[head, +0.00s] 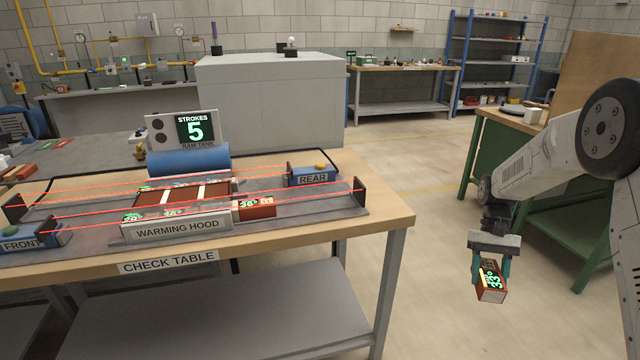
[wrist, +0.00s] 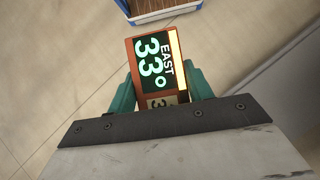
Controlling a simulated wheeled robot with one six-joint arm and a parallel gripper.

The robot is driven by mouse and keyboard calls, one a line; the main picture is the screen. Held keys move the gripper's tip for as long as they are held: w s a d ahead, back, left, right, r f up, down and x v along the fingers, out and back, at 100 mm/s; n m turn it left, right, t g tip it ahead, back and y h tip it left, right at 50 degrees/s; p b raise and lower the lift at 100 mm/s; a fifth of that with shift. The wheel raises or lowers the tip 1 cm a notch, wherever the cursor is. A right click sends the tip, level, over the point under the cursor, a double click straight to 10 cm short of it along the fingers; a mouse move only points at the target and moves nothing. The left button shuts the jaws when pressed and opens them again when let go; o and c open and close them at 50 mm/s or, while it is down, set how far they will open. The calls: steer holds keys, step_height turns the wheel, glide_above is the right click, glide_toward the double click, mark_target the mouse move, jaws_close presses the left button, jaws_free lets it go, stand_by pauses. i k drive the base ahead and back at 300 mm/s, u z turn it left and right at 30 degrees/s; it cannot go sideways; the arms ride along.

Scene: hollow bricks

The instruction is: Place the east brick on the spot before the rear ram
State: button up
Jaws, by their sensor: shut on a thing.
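My gripper (head: 490,266) is shut on the east brick (head: 491,283), a reddish-brown block. It holds the brick in the air over the floor, right of the check table. In the wrist view the brick (wrist: 146,75) sits between the green fingers and its label reads EAST and 33°. The rear ram (head: 312,178) is a blue unit marked REAR at the right back of the check table. A dark plate stands at its left end. The grey track before it, left of that plate, shows partly bare, with red beams running above.
The check table (head: 330,230) carries the warming hood (head: 176,229), with several bricks in and beside it. A brick (head: 254,207) marked 36° or similar sits at the hood's right end. The front ram (head: 30,238) is at left. A display (head: 196,128) reads STROKES 5. A green bench (head: 530,190) stands at right.

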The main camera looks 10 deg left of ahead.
mark_target(261, 187)
steer(key=z, duration=0.05)
steer(key=k, duration=0.55)
steer(key=u, duration=1.05)
steer(key=i, duration=0.2)
steer(key=z, duration=0.05)
